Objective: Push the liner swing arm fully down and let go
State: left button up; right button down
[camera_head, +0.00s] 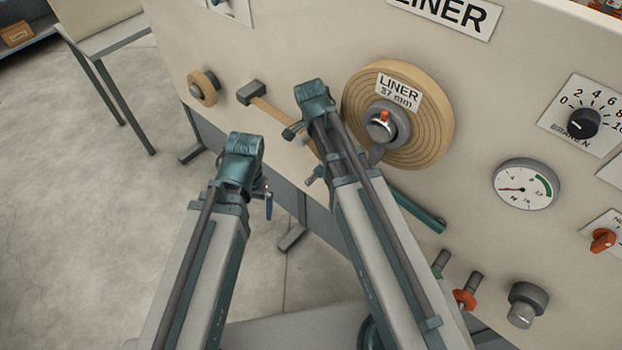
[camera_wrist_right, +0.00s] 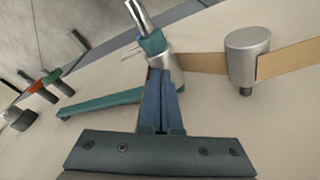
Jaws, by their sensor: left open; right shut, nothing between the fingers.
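The liner swing arm is a teal bar (camera_head: 418,210) angled on the panel below the tan liner roll (camera_head: 432,118). Its upper-left part is hidden behind my right arm in the head view. In the right wrist view the bar (camera_wrist_right: 100,103) runs behind my right gripper (camera_wrist_right: 161,75). That gripper is shut and empty, its tips close to a silver roller and teal collar (camera_wrist_right: 151,43) with a silver rod; I cannot tell whether they touch. My left gripper (camera_head: 243,165) is open, apart from the panel, left of my right arm; its fingertips are barely visible.
A tan strip (camera_wrist_right: 203,63) runs from the silver roller to a grey roller (camera_wrist_right: 247,55). A small tan spool (camera_head: 203,88) sits at the panel's left.

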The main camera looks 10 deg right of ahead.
jog(key=shift+f, duration=0.1)
dwell(0.4)
notch_tip(320, 180, down, 12)
jog(key=b, duration=1.2)
jog(key=shift+f+b, duration=0.25)
jog(key=shift+b, duration=0.15)
dwell(0.7)
dwell(0.3)
notch_tip(320, 180, up, 15)
jog(key=p, duration=1.5)
dwell(0.4)
dwell(0.4)
